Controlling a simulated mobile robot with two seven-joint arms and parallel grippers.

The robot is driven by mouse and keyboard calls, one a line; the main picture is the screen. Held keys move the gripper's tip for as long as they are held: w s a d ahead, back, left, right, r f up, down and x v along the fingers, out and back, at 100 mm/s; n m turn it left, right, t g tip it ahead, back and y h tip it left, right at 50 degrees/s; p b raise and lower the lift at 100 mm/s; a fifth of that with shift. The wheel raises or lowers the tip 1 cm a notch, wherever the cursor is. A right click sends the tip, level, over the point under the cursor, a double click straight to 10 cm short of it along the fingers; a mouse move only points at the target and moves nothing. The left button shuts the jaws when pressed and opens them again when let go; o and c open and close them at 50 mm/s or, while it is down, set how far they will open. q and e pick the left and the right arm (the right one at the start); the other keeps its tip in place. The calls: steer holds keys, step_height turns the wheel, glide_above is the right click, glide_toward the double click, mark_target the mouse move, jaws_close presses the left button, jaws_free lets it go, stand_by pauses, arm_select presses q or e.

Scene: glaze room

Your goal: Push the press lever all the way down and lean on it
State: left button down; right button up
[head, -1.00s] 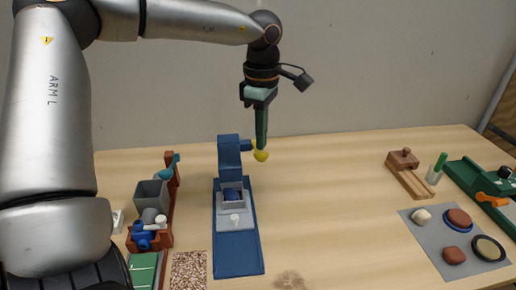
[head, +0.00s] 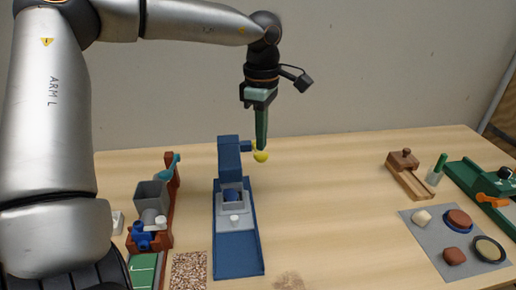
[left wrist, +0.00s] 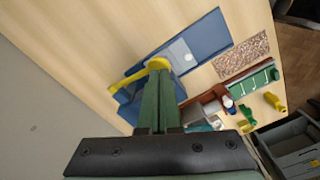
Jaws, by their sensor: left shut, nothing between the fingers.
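The blue press (head: 229,160) stands at the back of its blue base (head: 237,254), left of the table's middle. In the left wrist view the yellow lever (left wrist: 138,73) runs from the blue press to the round knob (left wrist: 158,63). My left gripper (head: 261,148) points straight down, shut and empty. Its green fingertips overlap the knob in both views and seem to touch it from above. A small white piece (head: 234,219) stands on the base in front. My right gripper is not in view.
A reddish-brown stand with a grey hopper (head: 151,195) is close on the left. A speckled slab (head: 188,271) lies in front. A grey mat (head: 425,229) with several round pieces and a wooden tool (head: 408,178) are at right. The middle of the table is clear.

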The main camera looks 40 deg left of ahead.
mark_target(261, 154)
arm_select(q)
steer(key=shift+f, duration=0.2)
stand_by(0.5)
steer(key=shift+f+b, duration=2.25)
steer(key=shift+f, duration=0.75)
step_height(261, 154, down, 4)
steer(key=b, duration=0.3)
steer(key=shift+s, duration=0.1)
stand_by(1.2)
